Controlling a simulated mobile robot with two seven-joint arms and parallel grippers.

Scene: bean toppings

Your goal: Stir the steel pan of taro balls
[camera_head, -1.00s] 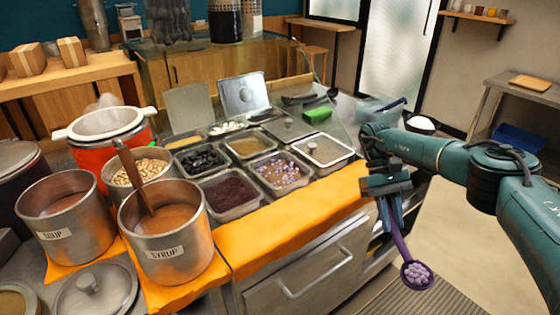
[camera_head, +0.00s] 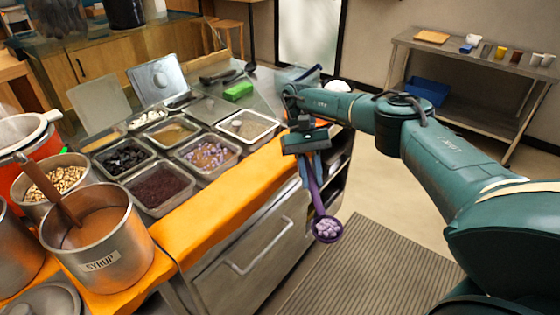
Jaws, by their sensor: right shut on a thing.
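The steel pan of taro balls (camera_head: 231,168) sits in the counter's row of pans, with purple and pale balls (camera_head: 205,154) in it. My right gripper (camera_head: 309,168) is shut on a purple ladle (camera_head: 316,196). The ladle hangs down in front of the counter's orange edge, to the right of the taro pan and apart from it. Its bowl (camera_head: 327,229) holds several pale purple balls. The fingertips are partly hidden around the handle. My left gripper is not in view.
Pans of dark red beans (camera_head: 160,189) and black jelly (camera_head: 123,158) adjoin the taro pan. A pot labelled SYRUP (camera_head: 103,262) stands at the lower left. A green block (camera_head: 238,91) lies behind the pans. Open floor (camera_head: 400,226) lies at right.

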